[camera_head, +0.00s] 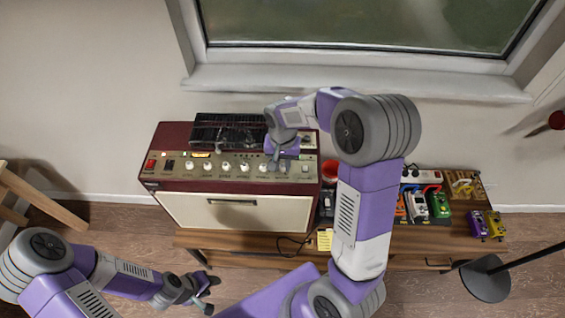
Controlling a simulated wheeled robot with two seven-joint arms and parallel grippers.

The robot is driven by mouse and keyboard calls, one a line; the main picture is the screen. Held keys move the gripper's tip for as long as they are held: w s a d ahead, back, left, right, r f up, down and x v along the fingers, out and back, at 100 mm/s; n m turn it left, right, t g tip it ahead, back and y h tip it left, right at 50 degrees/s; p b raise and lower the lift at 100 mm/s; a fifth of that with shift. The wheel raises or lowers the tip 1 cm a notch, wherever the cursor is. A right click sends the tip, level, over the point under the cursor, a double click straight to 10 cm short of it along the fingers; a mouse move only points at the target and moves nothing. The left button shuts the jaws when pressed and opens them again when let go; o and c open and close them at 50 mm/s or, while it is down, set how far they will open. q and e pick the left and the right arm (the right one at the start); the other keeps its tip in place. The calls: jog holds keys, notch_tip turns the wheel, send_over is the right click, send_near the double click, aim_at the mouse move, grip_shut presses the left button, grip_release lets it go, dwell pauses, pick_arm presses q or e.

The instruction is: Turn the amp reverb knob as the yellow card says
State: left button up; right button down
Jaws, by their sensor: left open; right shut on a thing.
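The dark red amp (170,138) stands on the wooden bench with its control panel facing up and a row of pale knobs (226,167) across it. My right gripper (276,165) is at the right end of this row, shut on an amp knob that its fingers mostly hide. The labels are too small to read, so I cannot confirm which knob is the reverb. The yellow card (325,240) is at the bench's front edge, right of the amp; its writing is not legible. My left gripper (204,299) is open and empty, low in front of the bench.
A red cup (330,171) stands right of the amp, partly behind my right arm. Several pedals, including a green one (439,204), and a power strip (422,176) lie farther right on the bench (420,240). A dark round stand base (485,279) is on the floor.

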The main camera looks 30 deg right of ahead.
aim_at(282, 166)
jog(key=shift+m, duration=1)
jog(key=c, duration=1)
grip_release()
jog(key=shift+r, duration=0.1)
notch_tip(282, 166, up, 8)
jog(key=shift+f+p, duration=0.25)
jog(key=shift+p, duration=0.25)
